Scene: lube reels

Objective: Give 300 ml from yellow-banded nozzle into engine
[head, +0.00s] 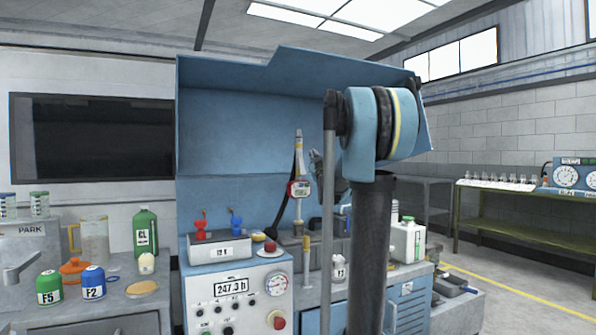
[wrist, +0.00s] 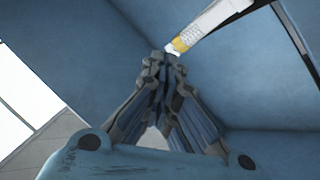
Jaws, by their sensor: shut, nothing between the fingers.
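The yellow-banded nozzle (head: 298,165) stands upright in front of the blue cabinet, tip up, with a red-and-white meter (head: 299,189) on its lower part. In the wrist view the nozzle (wrist: 212,22) slants in from the upper right, its yellow band (wrist: 180,44) close to my fingertips. My gripper (wrist: 164,58) is shut and empty, its tips just beside the nozzle's end; I cannot tell if they touch. In the head view my gripper (head: 315,160) is mostly hidden behind my arm, right of the nozzle. I cannot clearly make out the engine; my arm covers part of the bench.
A black hose (head: 283,212) curves down from the nozzle. A control panel (head: 240,298) with a tray of red and blue fittings (head: 220,246) stands below. Bottles, including a green one (head: 146,232), stand on the left bench. A white jug (head: 408,241) stands right of my arm.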

